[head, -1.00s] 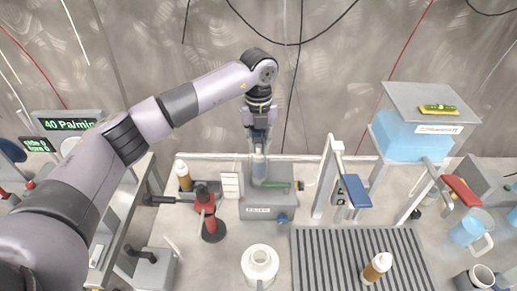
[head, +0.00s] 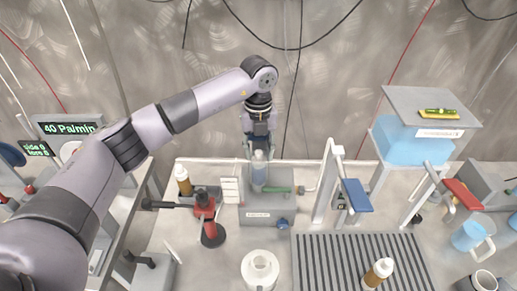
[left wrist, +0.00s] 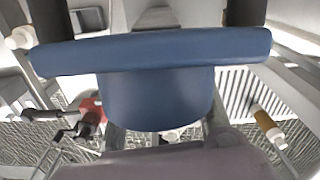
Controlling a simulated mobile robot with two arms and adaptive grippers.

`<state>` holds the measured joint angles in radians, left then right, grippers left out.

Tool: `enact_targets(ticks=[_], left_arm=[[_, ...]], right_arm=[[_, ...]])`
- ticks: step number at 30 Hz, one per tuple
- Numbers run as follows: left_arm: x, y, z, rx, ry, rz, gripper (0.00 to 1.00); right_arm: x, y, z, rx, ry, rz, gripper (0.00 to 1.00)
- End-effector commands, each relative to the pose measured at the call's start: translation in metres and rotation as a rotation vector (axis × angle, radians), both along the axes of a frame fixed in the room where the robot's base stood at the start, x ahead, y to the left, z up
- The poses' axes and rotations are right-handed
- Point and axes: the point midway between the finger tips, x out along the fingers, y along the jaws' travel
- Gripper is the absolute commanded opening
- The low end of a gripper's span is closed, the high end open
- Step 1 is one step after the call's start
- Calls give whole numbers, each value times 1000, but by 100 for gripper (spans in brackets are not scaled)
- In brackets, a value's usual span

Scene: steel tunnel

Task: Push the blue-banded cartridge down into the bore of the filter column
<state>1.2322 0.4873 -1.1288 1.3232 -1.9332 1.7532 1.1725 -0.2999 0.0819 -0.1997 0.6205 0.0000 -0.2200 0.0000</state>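The filter column (head: 259,182) is a pale, see-through upright tube on a grey labelled base (head: 258,214) near the back of the bench. My left gripper (head: 258,150) points straight down over the column's top. Its fingers are at the tube's upper end, and I cannot tell whether they are open or shut. The blue-banded cartridge cannot be made out clearly; the gripper and tube hide or blend with it. In the left wrist view, a big blue body fills the middle between two dark finger parts, and the fingertips are out of frame. My right gripper is not in view.
A red stand (head: 208,220) and a brown bottle (head: 183,182) are left of the column. A white frame with a blue lever (head: 356,195) stands to the right. A ribbed mat (head: 330,262) with another brown bottle (head: 377,273) and a white ring-shaped part (head: 260,268) are in front.

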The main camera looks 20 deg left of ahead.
Motion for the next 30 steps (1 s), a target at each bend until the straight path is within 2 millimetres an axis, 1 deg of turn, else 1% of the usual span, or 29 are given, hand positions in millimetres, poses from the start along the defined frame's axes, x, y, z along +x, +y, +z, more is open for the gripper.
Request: enact_targets(ticks=[3, 5, 8, 15, 18, 21, 25, 30], left_arm=[[0, 0, 6, 0, -1, 0, 37], [1, 0, 11, 0, -2, 0, 37], [1, 0, 27, 0, -4, -1, 37], [1, 0, 81, -1, -6, 0, 37], [0, 0, 99, -1, -4, 0, 37], [1, 0, 112, -1, -4, 0, 37], [0, 0, 122, 0, 0, 0, 37], [0, 0, 124, 0, 1, -1, 37]], right_arm=[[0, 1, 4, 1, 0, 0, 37], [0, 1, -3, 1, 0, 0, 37], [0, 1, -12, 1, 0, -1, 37], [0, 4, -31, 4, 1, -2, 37], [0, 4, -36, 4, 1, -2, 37], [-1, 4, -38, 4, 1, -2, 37], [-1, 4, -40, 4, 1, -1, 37], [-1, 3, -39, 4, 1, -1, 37]])
